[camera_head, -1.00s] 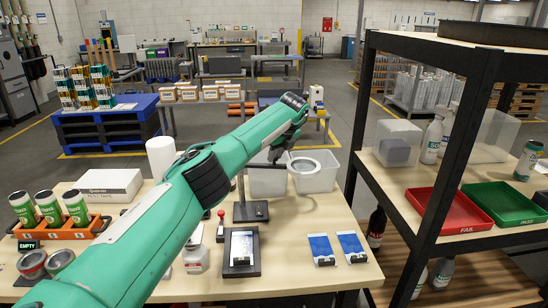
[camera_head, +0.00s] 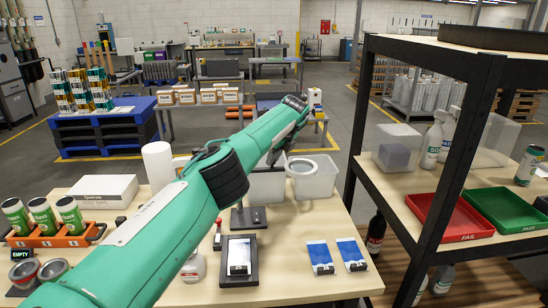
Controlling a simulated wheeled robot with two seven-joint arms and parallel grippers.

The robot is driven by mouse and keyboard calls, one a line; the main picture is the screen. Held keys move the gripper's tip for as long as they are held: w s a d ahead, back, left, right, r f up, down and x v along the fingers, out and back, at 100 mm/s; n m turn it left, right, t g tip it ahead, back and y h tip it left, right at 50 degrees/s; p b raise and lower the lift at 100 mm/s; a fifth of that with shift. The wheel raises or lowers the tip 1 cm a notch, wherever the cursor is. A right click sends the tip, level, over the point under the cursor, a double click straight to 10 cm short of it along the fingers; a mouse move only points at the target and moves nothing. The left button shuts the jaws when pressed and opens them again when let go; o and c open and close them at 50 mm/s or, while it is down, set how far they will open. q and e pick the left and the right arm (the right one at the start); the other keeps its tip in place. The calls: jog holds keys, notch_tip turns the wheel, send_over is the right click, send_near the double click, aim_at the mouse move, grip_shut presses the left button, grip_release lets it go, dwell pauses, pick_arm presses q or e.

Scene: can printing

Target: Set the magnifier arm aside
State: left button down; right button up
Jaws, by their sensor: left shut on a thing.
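My left gripper (camera_head: 273,158) points down at the end of the green arm and is shut on the magnifier arm, just left of the ring. The fingertips are small and dark, so the exact contact is hard to see. My right gripper is not in view.
A black stand (camera_head: 239,262) with a framed card lies on the bench in front of the magnifier base. Blue packets (camera_head: 335,255) lie to its right. An orange can rack (camera_head: 55,238) is at left. A shelf with a red tray (camera_head: 418,205) and green tray (camera_head: 480,196) stands at right.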

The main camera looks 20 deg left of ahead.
pick_arm(q)
jog(key=c, duration=1.3)
grip_release()
jog(key=shift+w+r, duration=0.1)
jog(key=shift+r, duration=0.05)
jog(key=shift+o, duration=0.3)
jog(key=shift+d+r, duration=0.1)
jog(key=shift+r, duration=0.1)
jog(key=b+v, duration=0.1)
jog(key=v, duration=1.2)
jog(key=shift+b, duration=0.3)
